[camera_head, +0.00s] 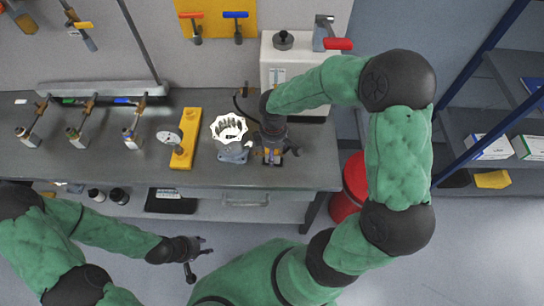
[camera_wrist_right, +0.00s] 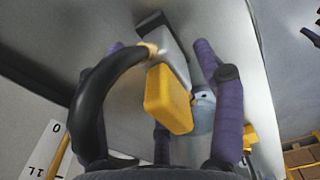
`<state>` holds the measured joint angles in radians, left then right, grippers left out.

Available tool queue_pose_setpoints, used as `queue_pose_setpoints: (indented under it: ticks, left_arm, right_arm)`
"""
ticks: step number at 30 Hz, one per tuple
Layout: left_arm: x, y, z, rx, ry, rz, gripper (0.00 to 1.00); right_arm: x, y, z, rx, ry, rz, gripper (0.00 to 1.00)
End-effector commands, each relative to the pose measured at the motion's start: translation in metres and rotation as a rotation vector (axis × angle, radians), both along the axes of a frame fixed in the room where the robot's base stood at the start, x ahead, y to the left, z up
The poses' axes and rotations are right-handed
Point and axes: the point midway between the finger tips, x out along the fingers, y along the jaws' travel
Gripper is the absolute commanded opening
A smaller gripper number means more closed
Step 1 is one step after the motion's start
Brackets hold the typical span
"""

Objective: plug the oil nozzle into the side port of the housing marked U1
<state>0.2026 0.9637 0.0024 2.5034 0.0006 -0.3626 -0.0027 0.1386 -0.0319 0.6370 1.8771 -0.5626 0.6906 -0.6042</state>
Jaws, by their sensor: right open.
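My right gripper (camera_head: 272,152) points down at the bench, right of a white toothed ring on a grey base. In the right wrist view its purple-grey fingers (camera_wrist_right: 160,110) are spread around a yellow block (camera_wrist_right: 168,98) joined to a grey body, apparently the oil nozzle. A black hose (camera_wrist_right: 105,85) joins this body at a tan fitting. No firm grip shows. My left gripper (camera_head: 197,258) is open and empty in front of the bench. Several small grey housings with brass fittings, one here (camera_head: 132,140), stand at the bench's left. I cannot read a U1 mark.
The white toothed ring (camera_head: 229,128) stands close to my right gripper. A yellow plate with a gauge (camera_head: 186,140) is left of it. A white unit (camera_head: 292,62) stands behind. A red bin (camera_head: 350,185) is beyond the bench's right end. The bench front is fairly clear.

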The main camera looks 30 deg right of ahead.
Motion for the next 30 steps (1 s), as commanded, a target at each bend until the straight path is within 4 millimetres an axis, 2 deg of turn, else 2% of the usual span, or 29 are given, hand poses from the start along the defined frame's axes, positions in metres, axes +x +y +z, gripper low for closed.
queue_pose_setpoints:
  ticks: [1,3,10,11,18,30]
  left_arm:
    - [0.0,-0.0001,-0.0047,0.0,0.0,0.0,0.4]
    - [0.0,0.0,-0.0063,0.0,0.0,0.0,0.4]
    - [0.0,0.0,-0.0054,0.0,0.0,0.0,0.4]
    - [0.0,0.0,-0.0054,0.0,0.0,0.0,0.4]
    - [0.0,0.0,-0.0054,0.0,0.0,0.0,0.4]
    - [0.0,0.0,-0.0041,0.0,0.0,0.0,0.4]
  right_arm:
    - [-0.0003,0.0,-0.0099,0.0,0.001,0.0,0.69]
    - [-0.0003,0.0,-0.0158,0.0,0.001,-0.001,0.69]
    - [0.0003,-0.0002,-0.0166,0.0,-0.001,-0.002,0.69]
    - [0.0003,-0.0002,-0.0166,0.0,-0.001,-0.002,0.66]
    - [0.0001,-0.0001,-0.0166,0.0,-0.001,-0.001,0.0]
    - [0.0004,-0.0002,-0.0127,0.0,-0.001,-0.001,0.0]
